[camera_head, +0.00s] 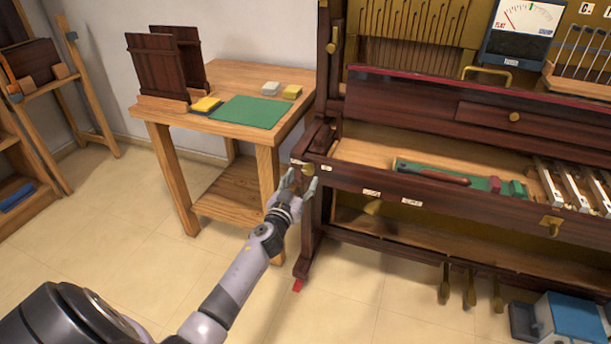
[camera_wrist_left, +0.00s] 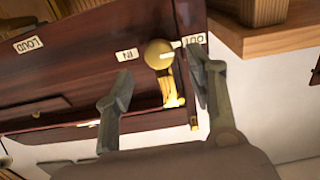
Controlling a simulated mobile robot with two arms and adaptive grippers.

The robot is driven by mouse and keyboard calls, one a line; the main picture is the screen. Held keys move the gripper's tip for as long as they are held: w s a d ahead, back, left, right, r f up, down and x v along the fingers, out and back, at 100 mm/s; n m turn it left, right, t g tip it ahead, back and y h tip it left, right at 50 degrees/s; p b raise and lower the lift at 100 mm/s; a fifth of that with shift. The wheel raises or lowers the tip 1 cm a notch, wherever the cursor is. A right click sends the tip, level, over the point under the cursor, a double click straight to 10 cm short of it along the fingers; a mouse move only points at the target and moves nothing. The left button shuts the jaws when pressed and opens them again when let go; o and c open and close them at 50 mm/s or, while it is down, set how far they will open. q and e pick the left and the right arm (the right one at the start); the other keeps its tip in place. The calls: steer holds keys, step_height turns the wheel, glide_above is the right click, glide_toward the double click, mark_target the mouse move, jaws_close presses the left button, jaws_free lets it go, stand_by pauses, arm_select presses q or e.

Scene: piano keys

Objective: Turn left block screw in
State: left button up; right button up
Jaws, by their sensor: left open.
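The left block screw shows as a round brass knob (camera_head: 307,169) at the left end of the piano's key bed. In the left wrist view the brass knob (camera_wrist_left: 158,54) sits between the labels "IN" (camera_wrist_left: 127,55) and "OUT" (camera_wrist_left: 195,39). My left gripper (camera_head: 300,183) is open just in front of the knob. In the left wrist view its fingers (camera_wrist_left: 163,75) are spread either side of the knob, the right one closer to it. I cannot tell whether either finger touches it. My right gripper is not in view.
The opened piano (camera_head: 440,195) stands on the right, with a green tray (camera_head: 408,165) inside. A wooden table (camera_head: 230,85) with a green mat (camera_head: 249,112) stands left of the piano. A blue box (camera_head: 575,318) is on the floor at lower right. The floor around my left arm is clear.

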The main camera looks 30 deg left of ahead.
mark_target(307, 170)
arm_select(q)
steer(key=x, duration=0.2)
steer(key=shift+w+a, duration=0.1)
steer(key=shift+w, duration=0.25)
steer(key=shift+w+a+b, duration=0.1)
steer(key=shift+w+b, duration=0.2)
steer(key=shift+w, duration=0.35)
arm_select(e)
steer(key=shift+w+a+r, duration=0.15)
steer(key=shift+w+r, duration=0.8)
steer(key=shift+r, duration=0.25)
arm_select(q)
steer(key=c, duration=1.1)
